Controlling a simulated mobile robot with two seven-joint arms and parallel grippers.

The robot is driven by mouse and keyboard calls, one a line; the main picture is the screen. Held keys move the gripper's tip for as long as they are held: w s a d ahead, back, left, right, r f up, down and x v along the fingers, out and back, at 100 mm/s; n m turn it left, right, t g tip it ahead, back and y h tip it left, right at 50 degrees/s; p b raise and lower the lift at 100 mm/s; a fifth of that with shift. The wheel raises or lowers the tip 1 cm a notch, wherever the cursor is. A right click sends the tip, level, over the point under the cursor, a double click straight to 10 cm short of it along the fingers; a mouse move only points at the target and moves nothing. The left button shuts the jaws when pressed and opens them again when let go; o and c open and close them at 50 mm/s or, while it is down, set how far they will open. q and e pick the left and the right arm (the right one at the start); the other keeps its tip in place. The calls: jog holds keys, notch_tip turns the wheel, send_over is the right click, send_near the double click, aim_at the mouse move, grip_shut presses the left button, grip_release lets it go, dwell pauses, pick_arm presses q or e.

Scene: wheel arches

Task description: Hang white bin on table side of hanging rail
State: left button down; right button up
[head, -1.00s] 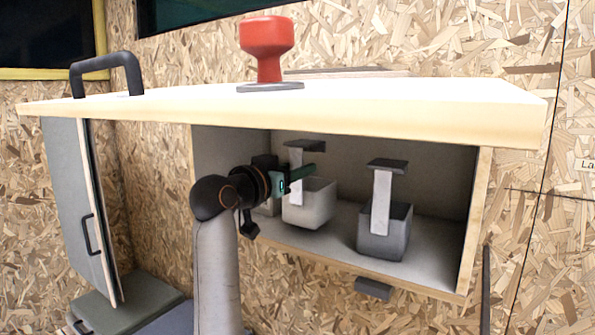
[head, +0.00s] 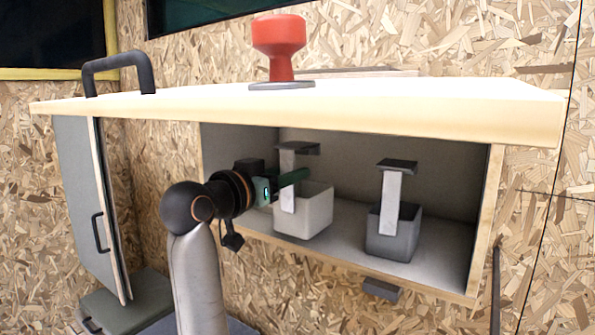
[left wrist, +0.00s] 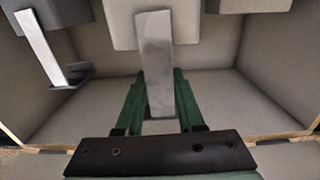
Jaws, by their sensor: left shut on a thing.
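The white bin (head: 312,213) is in the open cabinet (head: 482,220) under the tabletop. Its pale upright strip carries a dark hook plate at the top. My left gripper (head: 285,184) reaches in from the left and is shut on this strip. In the left wrist view, the strip (left wrist: 158,95) stands between the green fingers, and part of the bin (left wrist: 140,5) shows at the top edge. I cannot tell whether the bin touches the cabinet floor. I cannot make out a hanging rail. My right gripper is not in view.
A grey bin (head: 392,240) with a similar strip stands to the right in the cabinet. The tabletop (head: 400,110) lies close above, bearing a red object (head: 279,45) on a grey base and a dark handle (head: 118,68). A grey panel (head: 85,200) hangs at left.

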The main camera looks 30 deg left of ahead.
pick_arm(q)
jog(key=s+a, duration=0.1)
jog(key=s, duration=0.9)
jog(key=shift+a, duration=0.25)
dwell(0.4)
